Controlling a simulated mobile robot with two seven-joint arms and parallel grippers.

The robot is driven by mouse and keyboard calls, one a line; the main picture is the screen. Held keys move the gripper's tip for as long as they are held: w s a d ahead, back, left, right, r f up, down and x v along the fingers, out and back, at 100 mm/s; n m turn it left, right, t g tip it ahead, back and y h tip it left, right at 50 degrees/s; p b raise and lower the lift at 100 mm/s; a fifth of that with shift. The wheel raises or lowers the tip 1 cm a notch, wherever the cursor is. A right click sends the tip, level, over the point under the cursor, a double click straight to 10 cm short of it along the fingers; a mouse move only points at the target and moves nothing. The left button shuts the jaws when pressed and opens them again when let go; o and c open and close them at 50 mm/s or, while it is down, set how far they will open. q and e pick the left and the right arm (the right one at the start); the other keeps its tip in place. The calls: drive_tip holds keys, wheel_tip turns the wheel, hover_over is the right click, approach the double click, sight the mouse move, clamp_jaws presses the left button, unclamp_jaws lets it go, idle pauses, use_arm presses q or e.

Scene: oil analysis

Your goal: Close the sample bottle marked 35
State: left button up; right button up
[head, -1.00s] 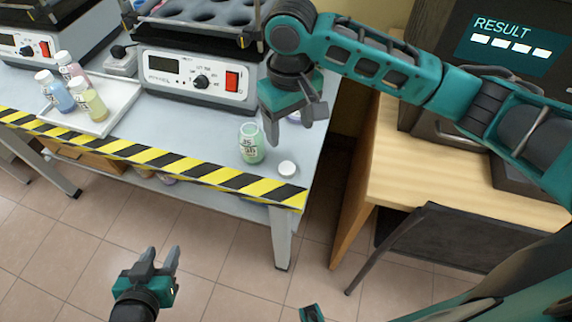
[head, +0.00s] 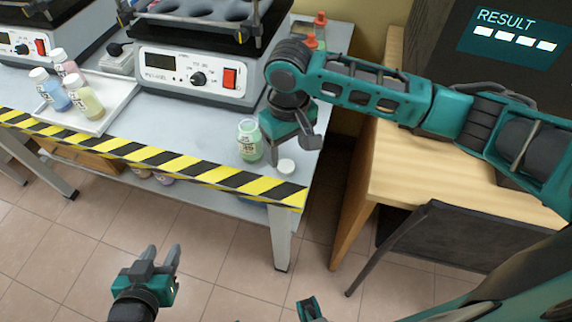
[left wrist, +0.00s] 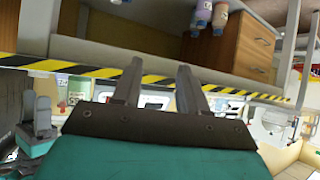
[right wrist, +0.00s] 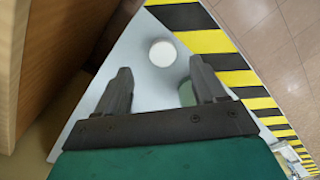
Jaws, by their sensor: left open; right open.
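An open bottle (head: 250,143) with pale green contents and a label that seems to read 35 stands upright near the bench's front right corner. A round white cap (head: 286,167) lies on the bench to its right. My right gripper (head: 290,150) is open, low over the bench behind the cap and beside the bottle. In the right wrist view the cap (right wrist: 163,53) shows beyond and between the open fingers (right wrist: 160,72); the bottle (right wrist: 186,93) is partly hidden by the right finger. My left gripper (head: 163,252) is open and empty, in front of the bench.
A white tray (head: 101,119) with several capped bottles stands at the left. A shaker with a red switch (head: 229,78) stands behind the bottle. Striped tape (head: 150,157) marks the front edge. A wooden desk (head: 400,170) with a result screen is at the right, across a gap.

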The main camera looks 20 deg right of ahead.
sight(287, 166)
wheel_tip(287, 166, down, 5)
drive_tip(key=shift+s+a+f+b, duration=0.1)
drive_tip(key=shift+a+f+b, duration=0.05)
drive_tip(key=shift+b, duration=0.6)
drive_tip(key=shift+c, duration=0.4)
drive_tip(key=c, duration=1)
